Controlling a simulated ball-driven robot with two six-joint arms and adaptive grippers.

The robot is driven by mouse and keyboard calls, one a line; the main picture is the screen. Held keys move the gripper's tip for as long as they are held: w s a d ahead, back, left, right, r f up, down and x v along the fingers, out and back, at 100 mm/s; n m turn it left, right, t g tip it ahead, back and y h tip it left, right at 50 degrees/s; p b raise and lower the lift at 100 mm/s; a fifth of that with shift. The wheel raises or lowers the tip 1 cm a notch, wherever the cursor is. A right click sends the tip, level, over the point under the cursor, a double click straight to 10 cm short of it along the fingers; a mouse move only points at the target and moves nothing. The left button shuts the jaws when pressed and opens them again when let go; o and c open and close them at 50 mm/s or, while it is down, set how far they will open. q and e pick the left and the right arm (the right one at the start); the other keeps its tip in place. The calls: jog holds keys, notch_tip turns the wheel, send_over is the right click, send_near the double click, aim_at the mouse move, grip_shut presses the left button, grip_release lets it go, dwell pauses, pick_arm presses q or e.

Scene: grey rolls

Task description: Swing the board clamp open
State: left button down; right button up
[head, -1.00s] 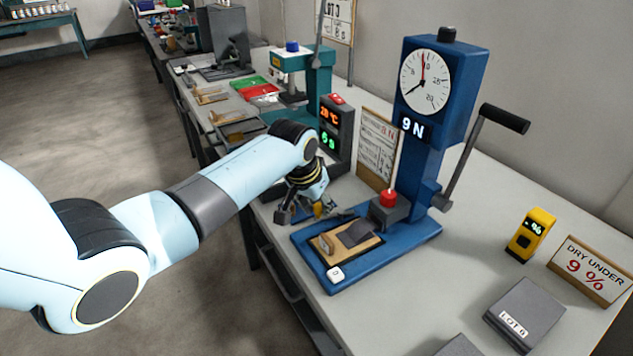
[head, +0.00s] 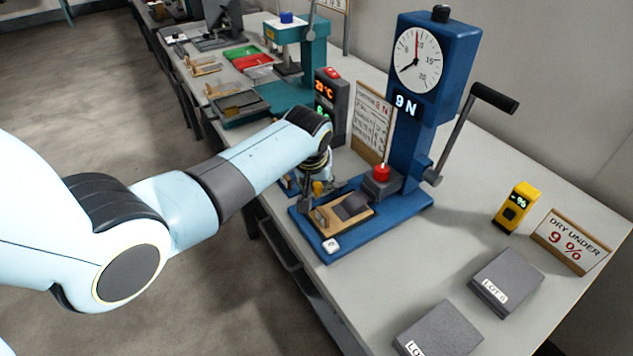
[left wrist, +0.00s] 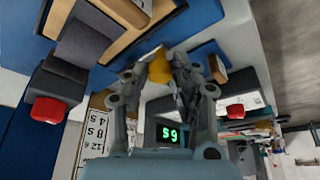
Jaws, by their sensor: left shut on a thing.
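The blue press (head: 410,165) stands on the bench, with a wooden board (head: 357,221) and a dark grey piece (head: 351,206) on its base. The board (left wrist: 126,39) and grey piece (left wrist: 83,44) also show in the left wrist view. A yellow knob (head: 318,187), apparently the clamp's handle, is beside the board's far left side. My left gripper (head: 311,194) is low there, partly hidden by its own wrist. In the left wrist view its fingers (left wrist: 160,74) are shut around the yellow knob (left wrist: 160,66). The rest of the clamp is mostly hidden. My right gripper is out of view.
A red button (head: 381,173) stands behind the board, and the press's lever (head: 455,130) rises at right. A dark display box (head: 331,105) stands close behind my left wrist. Grey lot blocks (head: 506,281) and a yellow meter (head: 513,206) are at right.

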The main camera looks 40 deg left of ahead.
pick_arm(q)
jog(key=c, duration=1.1)
grip_release()
jog(key=shift+r, duration=0.15)
jog(key=v, duration=1.1)
jog(key=shift+s+r, duration=0.25)
jog(key=shift+r, duration=0.1)
jog(key=shift+d, duration=0.1)
